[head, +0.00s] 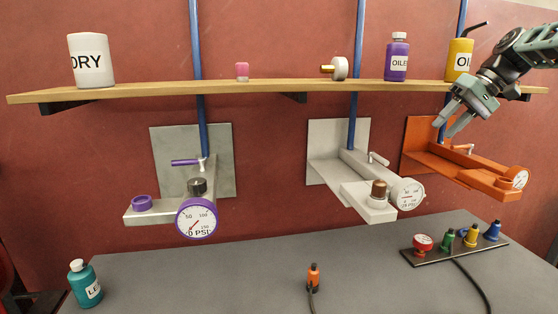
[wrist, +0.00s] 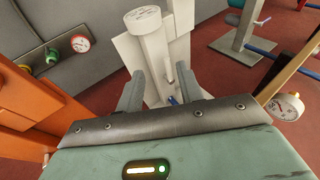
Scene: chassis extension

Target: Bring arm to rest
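My arm comes in from the upper right of the head view. In the wrist view the fingers of my gripper (wrist: 152,90) also stand apart and empty. Beyond them is a white station part (wrist: 152,50), not touched as far as I can see. An orange part (wrist: 35,95) lies to the left in the wrist view.
A wooden shelf (head: 270,87) carries a white canister (head: 91,58), a purple bottle (head: 397,58) and a yellow oil can (head: 459,59) close to my arm. Purple-trimmed (head: 197,217) and white (head: 368,203) stations hang below. The grey table (head: 220,280) is mostly clear.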

